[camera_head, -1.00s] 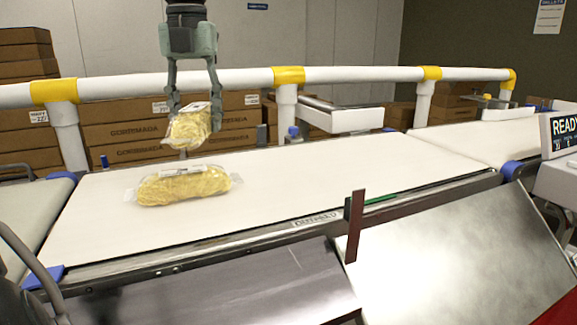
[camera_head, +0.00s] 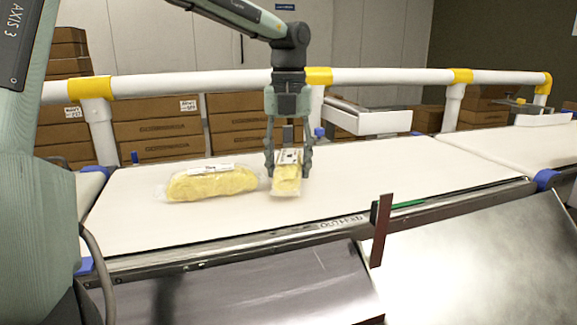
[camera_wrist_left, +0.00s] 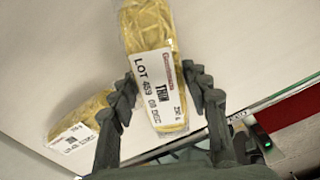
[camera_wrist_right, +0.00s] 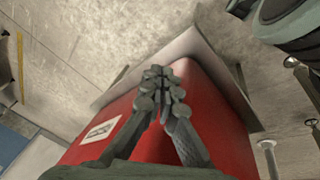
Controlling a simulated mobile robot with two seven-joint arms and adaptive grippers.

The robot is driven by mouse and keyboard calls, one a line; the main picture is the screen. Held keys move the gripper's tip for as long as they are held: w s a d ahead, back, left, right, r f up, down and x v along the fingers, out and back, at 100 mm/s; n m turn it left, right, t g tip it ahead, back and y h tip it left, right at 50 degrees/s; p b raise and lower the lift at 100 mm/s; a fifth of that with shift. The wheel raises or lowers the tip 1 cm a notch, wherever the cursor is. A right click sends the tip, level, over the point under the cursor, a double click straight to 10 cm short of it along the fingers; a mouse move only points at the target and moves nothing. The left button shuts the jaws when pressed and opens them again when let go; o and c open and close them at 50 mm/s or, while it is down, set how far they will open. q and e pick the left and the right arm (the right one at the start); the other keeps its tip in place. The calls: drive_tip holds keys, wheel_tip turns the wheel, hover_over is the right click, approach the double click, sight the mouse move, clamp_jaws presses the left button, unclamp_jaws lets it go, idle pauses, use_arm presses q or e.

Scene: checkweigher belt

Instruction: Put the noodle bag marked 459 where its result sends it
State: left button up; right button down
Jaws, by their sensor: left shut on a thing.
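The noodle bag marked 459 (camera_head: 287,181) is a clear pack of yellow noodles with a white label. The label reads LOT 459 in the left wrist view (camera_wrist_left: 155,75). My left gripper (camera_head: 288,165) points down over the white belt and is shut on this bag. The bag is low at the belt; whether it touches the belt I cannot tell. A second noodle bag (camera_head: 212,184) lies on the belt just left of it, its label partly legible in the left wrist view (camera_wrist_left: 80,124). My right gripper (camera_wrist_right: 160,90) is shut and empty above a red surface.
The white belt (camera_head: 390,165) is clear to the right. A white rail with yellow joints (camera_head: 390,76) runs behind it, with brown cartons (camera_head: 158,131) beyond. Metal chutes (camera_head: 480,262) slope at the front, with a dark upright flap (camera_head: 381,230) between them.

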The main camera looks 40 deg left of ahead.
sight(288, 156)
use_arm(q)
drive_tip(key=shift+f, duration=0.2)
drive_tip(key=shift+f, duration=0.2)
drive_tip(key=o, duration=1.5)
drive_tip(key=shift+r, duration=0.2)
wheel_tip(288, 156, up, 8)
drive_tip(key=shift+f, duration=0.25)
